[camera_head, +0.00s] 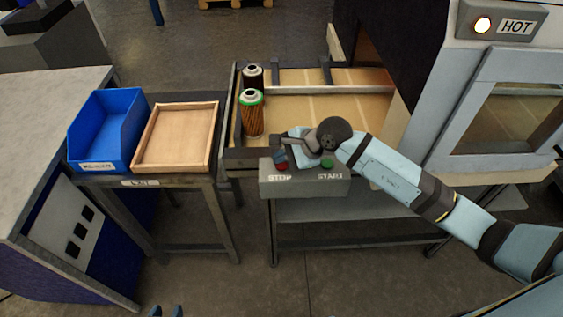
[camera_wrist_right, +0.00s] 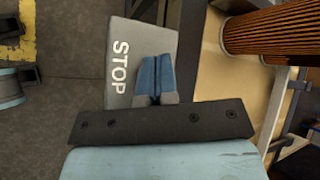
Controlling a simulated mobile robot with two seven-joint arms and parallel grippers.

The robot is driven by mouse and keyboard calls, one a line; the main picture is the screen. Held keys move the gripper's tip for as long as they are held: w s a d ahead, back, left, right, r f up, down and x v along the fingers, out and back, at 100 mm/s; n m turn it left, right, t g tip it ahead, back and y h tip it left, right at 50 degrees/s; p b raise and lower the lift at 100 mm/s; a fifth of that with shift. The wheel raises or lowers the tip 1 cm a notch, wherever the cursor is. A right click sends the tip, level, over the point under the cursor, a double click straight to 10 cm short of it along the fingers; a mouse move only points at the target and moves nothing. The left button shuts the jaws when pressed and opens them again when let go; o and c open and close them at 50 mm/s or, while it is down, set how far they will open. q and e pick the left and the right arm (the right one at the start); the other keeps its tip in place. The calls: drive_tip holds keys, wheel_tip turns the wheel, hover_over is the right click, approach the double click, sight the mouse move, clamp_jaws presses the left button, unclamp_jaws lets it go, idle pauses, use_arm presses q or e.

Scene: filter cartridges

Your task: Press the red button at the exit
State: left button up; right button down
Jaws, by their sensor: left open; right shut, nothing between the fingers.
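The red button (camera_head: 282,166) sits on the grey STOP/START control box (camera_head: 305,188) at the front of the conveyor, above the STOP label. My right gripper (camera_head: 280,157) is shut and empty, with its fingertips at the red button and partly covering it. I cannot tell whether they touch it. In the right wrist view the blue closed fingers (camera_wrist_right: 155,75) point at the box face (camera_wrist_right: 125,55) beside the word STOP, and the button is hidden behind them. My left gripper (camera_head: 166,312) shows only its fingertips at the bottom edge, open and apart.
A green START button (camera_head: 326,163) is on the same box, right of the red one. Two filter cartridges, one green-rimmed (camera_head: 251,115) and one dark (camera_head: 252,75), stand at the conveyor's (camera_head: 320,106) left end. A blue bin (camera_head: 105,125) and wooden tray (camera_head: 176,165) stand left.

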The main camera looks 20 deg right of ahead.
sight(282, 165)
drive_tip(key=shift+r, duration=0.35)
drive_tip(key=shift+r+p, duration=1.35)
drive_tip(key=shift+r, duration=1.2)
